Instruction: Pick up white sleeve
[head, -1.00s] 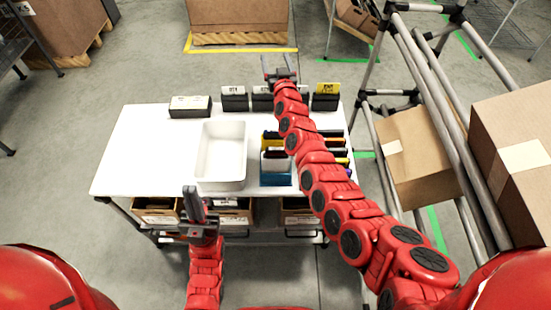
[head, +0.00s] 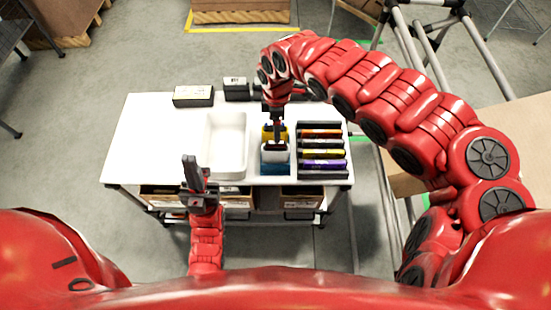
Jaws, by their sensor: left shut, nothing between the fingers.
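A small white piece, which looks like the white sleeve (head: 285,152), shows at the blue holder (head: 276,167) on the white table. It is partly hidden by my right gripper (head: 278,139), which points down over it. I cannot tell whether the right fingers touch it or are open. My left gripper (head: 193,171) is shut and empty, pointing up in front of the table's near edge, left of the holder.
A white tray (head: 207,140) stands left of the holder. A dark rack of coloured tubes (head: 322,125) lies to the right. Black boxes with labels (head: 193,96) line the back edge. The left part of the white table (head: 135,150) is clear.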

